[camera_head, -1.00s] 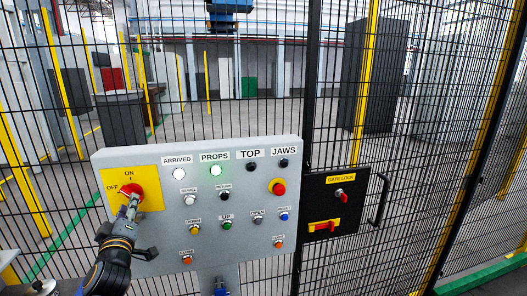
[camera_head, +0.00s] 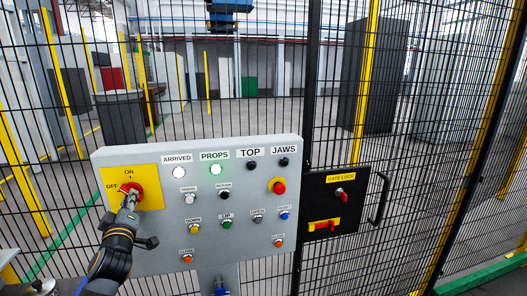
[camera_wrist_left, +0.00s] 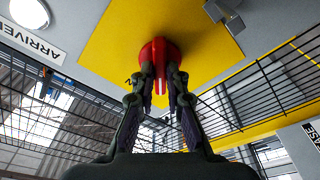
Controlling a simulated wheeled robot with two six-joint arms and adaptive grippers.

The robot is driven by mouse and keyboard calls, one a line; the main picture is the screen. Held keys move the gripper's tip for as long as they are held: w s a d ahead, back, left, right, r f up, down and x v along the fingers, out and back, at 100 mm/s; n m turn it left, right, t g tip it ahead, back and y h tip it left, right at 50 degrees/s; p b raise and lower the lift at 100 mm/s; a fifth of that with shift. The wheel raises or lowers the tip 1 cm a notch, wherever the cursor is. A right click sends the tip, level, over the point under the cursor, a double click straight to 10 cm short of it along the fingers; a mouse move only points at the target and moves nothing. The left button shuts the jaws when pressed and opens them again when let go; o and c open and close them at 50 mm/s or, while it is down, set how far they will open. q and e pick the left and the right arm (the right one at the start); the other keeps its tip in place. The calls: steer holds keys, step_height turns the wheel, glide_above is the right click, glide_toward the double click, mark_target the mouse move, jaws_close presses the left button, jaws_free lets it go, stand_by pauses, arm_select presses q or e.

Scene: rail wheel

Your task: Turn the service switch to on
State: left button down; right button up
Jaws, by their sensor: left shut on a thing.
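The service switch (camera_head: 129,190) is a red rotary knob on a yellow plate (camera_head: 151,198) marked ON at the top and OFF at the left. The plate sits at the left end of a grey control panel (camera_head: 160,255). My left gripper (camera_head: 131,201) is at the knob and partly hides it. In the left wrist view my left gripper (camera_wrist_left: 160,85) has its fingers on both sides of the red knob (camera_wrist_left: 160,52), shut on its handle. The knob's exact pointing direction is hard to tell. My right gripper is not in view.
The panel has several buttons and lamps, with the ARRIVED lamp (camera_head: 179,173) and PROPS lamp (camera_head: 216,170) lit. A red mushroom button (camera_head: 279,187) is at its right. A black gate lock box (camera_head: 335,205) and mesh fence stand beside and behind.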

arm_select(q)
steer(key=m, duration=0.5)
steer(key=shift+f+t+h, duration=0.1)
steer(key=shift+t+h, duration=0.3)
steer(key=shift+m, duration=0.3)
steer(key=m+h+p, duration=0.1)
steer(key=m, duration=0.3)
steer(key=shift+a+p, duration=0.15)
steer(key=shift+p, duration=0.25)
steer(key=c, duration=1.2)
jaws_free()
steer(key=shift+r+b+v, duration=0.2)
steer(key=shift+b+v, duration=0.3)
steer(key=shift+v, duration=1.3)
steer(key=shift+r+b+v, duration=0.25)
steer(key=shift+b+v, duration=0.25)
steer(key=shift+v, duration=1.25)
